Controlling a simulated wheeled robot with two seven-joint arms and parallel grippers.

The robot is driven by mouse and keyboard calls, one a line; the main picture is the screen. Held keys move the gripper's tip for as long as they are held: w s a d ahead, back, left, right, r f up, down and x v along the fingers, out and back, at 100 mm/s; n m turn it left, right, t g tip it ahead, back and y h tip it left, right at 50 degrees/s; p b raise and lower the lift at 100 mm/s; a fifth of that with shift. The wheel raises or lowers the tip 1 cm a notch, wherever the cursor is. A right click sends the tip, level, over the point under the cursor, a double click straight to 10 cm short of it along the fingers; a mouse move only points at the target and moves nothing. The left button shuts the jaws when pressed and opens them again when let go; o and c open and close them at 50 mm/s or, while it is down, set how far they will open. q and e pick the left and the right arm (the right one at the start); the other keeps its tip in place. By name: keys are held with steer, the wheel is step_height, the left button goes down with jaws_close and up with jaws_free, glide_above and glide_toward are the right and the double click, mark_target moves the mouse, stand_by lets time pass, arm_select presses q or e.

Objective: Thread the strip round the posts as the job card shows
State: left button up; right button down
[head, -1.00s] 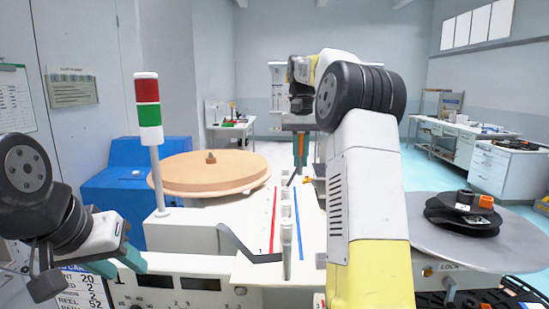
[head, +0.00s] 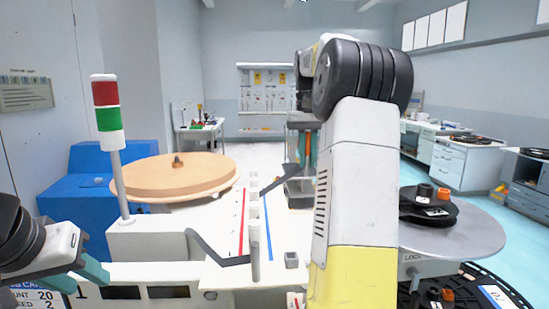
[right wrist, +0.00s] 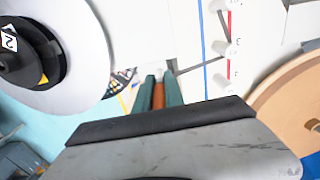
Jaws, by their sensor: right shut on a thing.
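My right gripper (head: 304,152) is shut on an orange-brown piece, which shows between its teal fingers in the right wrist view (right wrist: 158,120). It is beyond and to the right of a row of pale posts (head: 254,233). The dark strip (head: 205,248) bends at the left of the near post. More dark strip (head: 283,183) runs from the posts toward my right gripper; its course among the posts is partly hidden. The job card (head: 38,297) is cut off at the lower left. My left gripper (head: 93,272) is low at left, only partly visible.
A red line (head: 241,222) and a blue line (head: 269,227) flank the posts. A tan disc (head: 170,178) lies left, beside a red-green signal lamp (head: 107,113). A grey turntable (head: 465,232) with a black reel (head: 428,210) stands right. A small grey block (head: 291,260) sits near the front.

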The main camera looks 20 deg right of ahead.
steer(key=s+d+r, duration=0.1)
steer(key=s+d, duration=0.9)
steer(key=d, duration=0.5)
steer(key=s+d, duration=1.1)
steer(key=d, duration=0.4)
steer(key=shift+r, duration=0.4)
steer(key=shift+f, duration=0.15)
steer(key=shift+f, duration=2)
steer(key=shift+f, duration=0.1)
steer(key=c, duration=1.3)
jaws_free()
steer(key=shift+c, duration=0.2)
